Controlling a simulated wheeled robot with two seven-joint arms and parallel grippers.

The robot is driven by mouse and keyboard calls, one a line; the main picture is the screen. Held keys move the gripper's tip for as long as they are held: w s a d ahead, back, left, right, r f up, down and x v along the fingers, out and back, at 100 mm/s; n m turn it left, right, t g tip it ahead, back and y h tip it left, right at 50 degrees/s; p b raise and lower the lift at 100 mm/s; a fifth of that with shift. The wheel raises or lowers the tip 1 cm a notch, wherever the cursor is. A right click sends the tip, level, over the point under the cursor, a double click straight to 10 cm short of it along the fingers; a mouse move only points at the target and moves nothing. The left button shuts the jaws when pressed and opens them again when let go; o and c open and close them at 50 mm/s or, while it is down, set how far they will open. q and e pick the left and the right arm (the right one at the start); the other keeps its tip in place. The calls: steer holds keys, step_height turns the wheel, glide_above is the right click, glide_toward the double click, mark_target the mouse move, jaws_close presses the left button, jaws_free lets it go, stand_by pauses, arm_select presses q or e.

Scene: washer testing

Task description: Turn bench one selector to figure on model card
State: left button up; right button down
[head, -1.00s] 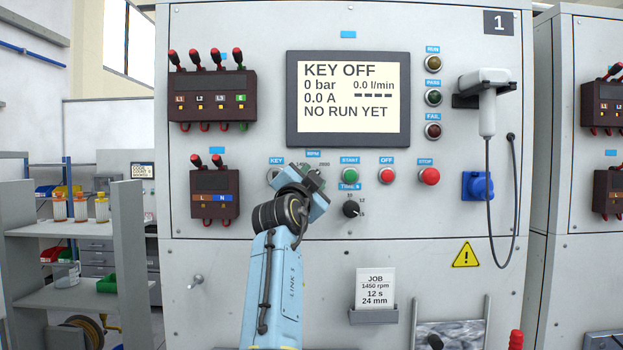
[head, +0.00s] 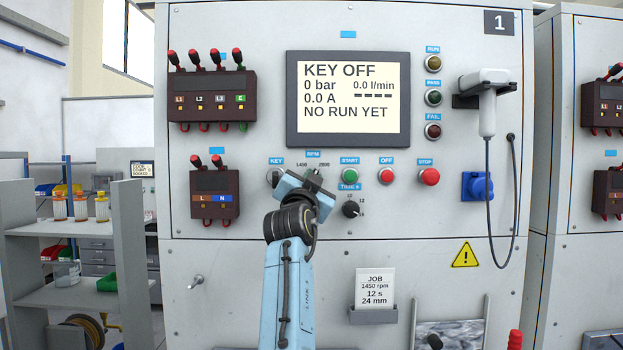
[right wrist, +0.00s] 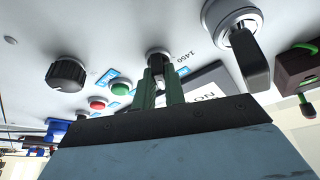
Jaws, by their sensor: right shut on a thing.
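The RPM selector (right wrist: 158,53) sits on bench one's panel under the RPM label, between the marks 1450 on the left and 2800 on the right in the head view. My right gripper (head: 314,177) is shut on it; its green fingers (right wrist: 161,85) show around the knob in the right wrist view. The fingers hide most of the knob, so I cannot tell where its pointer stands. The job card (head: 375,285) reads 1450 rpm, 12 s, 24 mm. The screen (head: 348,98) reads KEY OFF and NO RUN YET. My left gripper is out of view.
The key switch (right wrist: 243,50) is close beside the selector. The green START button (head: 350,176), red OFF button (head: 386,176), red STOP button (head: 429,176) and black TIME knob (head: 351,209) are to its right. A terminal block (head: 215,194) is to the left.

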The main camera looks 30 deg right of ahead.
steer(key=shift+s+d+n+t+y+p, duration=0.1)
steer(key=shift+n+t+y+p, duration=1)
steer(key=shift+n, duration=2.4)
steer(key=shift+s+d+n+t+y+p, duration=0.1)
steer(key=shift+n+t+y+p, duration=0.25)
steer(key=shift+n+y+p, duration=1.65)
steer(key=shift+d+n+t+y+p, duration=0.2)
steer(key=shift+n+t+y, duration=1.05)
steer(key=shift+n, duration=3.75)
steer(key=shift+a+g+y, duration=0.1)
steer(key=shift+g+y, duration=0.35)
steer(key=shift+g, duration=0.15)
steer(key=c, duration=1.5)
jaws_free()
steer(key=shift+o, duration=0.2)
steer(key=shift+s, duration=0.1)
steer(key=b+v, duration=0.4)
steer(key=v, duration=0.9)
